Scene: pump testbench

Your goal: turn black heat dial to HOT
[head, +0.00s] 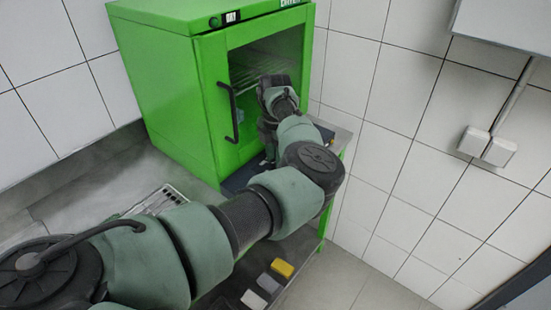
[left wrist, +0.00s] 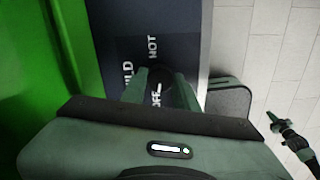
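The black heat dial (left wrist: 160,76) is a dark round knob on a dark panel in the left wrist view. White lettering beside it reads HOT (left wrist: 152,47), MILD (left wrist: 128,77) and, partly covered, OFF (left wrist: 156,94). My left gripper (left wrist: 162,77) has its two green fingers apart, one on each side of the dial. Whether they press on it does not show, and the dial's pointer cannot be made out. In the head view my left gripper (head: 267,137) is low in front of the green oven, and the dial is hidden there. My right gripper (left wrist: 275,121) shows small, away from the dial.
The green oven (head: 172,75) has a vertical black door handle (head: 232,112) close left of my left arm. A yellow block (head: 282,268) and a grey block (head: 254,299) lie low under my arm. A white wall socket (head: 486,147) is at the right. The floor there is clear.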

